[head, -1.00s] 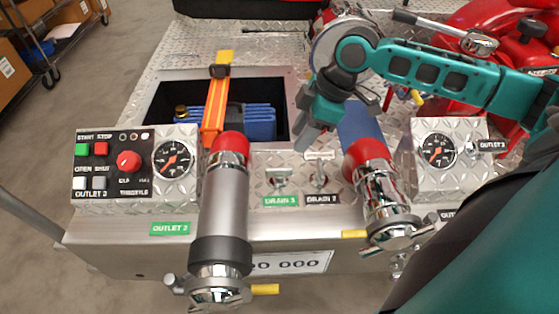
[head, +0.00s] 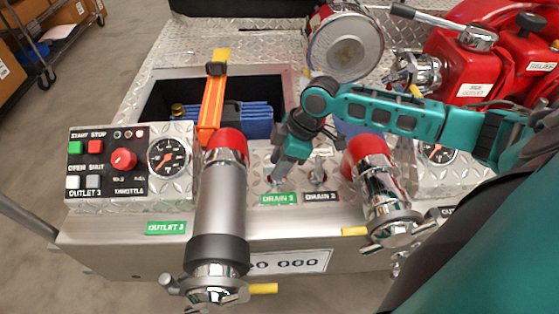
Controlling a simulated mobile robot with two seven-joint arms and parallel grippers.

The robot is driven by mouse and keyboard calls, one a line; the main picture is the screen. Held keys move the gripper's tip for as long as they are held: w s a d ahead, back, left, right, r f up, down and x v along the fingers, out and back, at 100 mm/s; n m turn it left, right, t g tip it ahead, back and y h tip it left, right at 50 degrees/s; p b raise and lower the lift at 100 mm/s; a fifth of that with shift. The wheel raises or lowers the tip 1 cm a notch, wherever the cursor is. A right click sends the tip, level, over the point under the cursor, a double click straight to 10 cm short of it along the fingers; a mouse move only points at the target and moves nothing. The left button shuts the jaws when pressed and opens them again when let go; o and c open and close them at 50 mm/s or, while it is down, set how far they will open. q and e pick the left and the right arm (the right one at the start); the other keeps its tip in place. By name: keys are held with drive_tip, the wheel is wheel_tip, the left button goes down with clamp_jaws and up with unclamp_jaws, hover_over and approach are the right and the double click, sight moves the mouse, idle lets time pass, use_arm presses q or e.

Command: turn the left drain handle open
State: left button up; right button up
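The left drain handle (head: 273,183) is a small metal handle on the diamond-plate panel, just above the green "DRAIN 3" label (head: 278,199). It is mostly hidden by my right gripper. My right gripper (head: 277,176) points down over it from the right, with its tips at or just above the handle. I cannot tell whether they touch, nor whether the fingers are apart. The other drain handle (head: 319,177) stands to the right, above the black drain label (head: 321,197). My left gripper is not in view.
Large outlet pipes with red collars stand on both sides of the drains, the left pipe (head: 222,205) and the right pipe (head: 380,190). A control box (head: 130,190) with a gauge is at left. An open bin (head: 160,95) holds blue items behind.

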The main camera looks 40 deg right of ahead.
drive_tip(key=c, duration=0.6)
clamp_jaws()
